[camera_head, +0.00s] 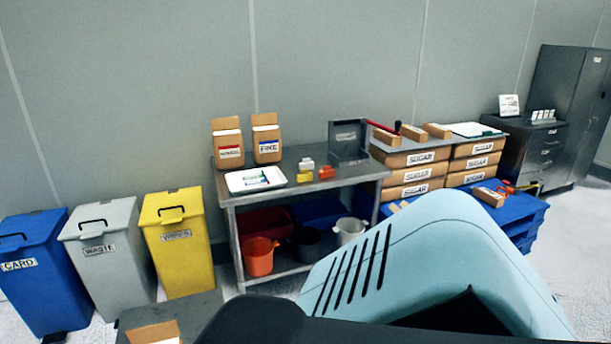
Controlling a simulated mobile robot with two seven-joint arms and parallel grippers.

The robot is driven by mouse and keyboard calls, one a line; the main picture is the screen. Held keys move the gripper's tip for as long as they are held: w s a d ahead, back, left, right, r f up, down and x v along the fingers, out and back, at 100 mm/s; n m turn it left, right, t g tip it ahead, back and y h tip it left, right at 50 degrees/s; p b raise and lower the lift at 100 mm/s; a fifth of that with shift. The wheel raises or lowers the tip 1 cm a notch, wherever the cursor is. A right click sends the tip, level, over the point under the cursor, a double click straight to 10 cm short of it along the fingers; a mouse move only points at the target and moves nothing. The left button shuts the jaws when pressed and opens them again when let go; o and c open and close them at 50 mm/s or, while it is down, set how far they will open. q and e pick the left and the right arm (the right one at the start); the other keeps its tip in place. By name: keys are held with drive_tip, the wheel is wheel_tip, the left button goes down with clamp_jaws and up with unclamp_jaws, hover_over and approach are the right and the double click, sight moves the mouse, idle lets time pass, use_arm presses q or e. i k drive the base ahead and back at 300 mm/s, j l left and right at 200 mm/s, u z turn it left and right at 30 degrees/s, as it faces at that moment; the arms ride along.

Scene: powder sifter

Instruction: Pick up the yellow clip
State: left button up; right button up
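A small yellow clip (303,177) lies on the grey metal table (346,176), near the middle of its top. A white clip-like piece (307,164) is just behind it and a red one (326,172) just to its right. The yellow clip is small in the view, so its exact shape is hard to tell. Neither of my grippers shows in the head view. Nothing is seen touching the yellow clip.
A white tray (238,185) with pens lies left of the clips. Two brown labelled boxes (228,150) stand behind it. A grey upright stand (347,140) is at right. Yellow (180,255), grey (115,270) and blue (45,285) bins stand left of the table.

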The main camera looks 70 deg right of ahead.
sight(304, 174)
drive_tip(key=l, duration=1.55)
drive_tip(key=i+l, duration=0.15)
drive_tip(key=l, duration=2.9)
drive_tip(key=i, duration=0.05)
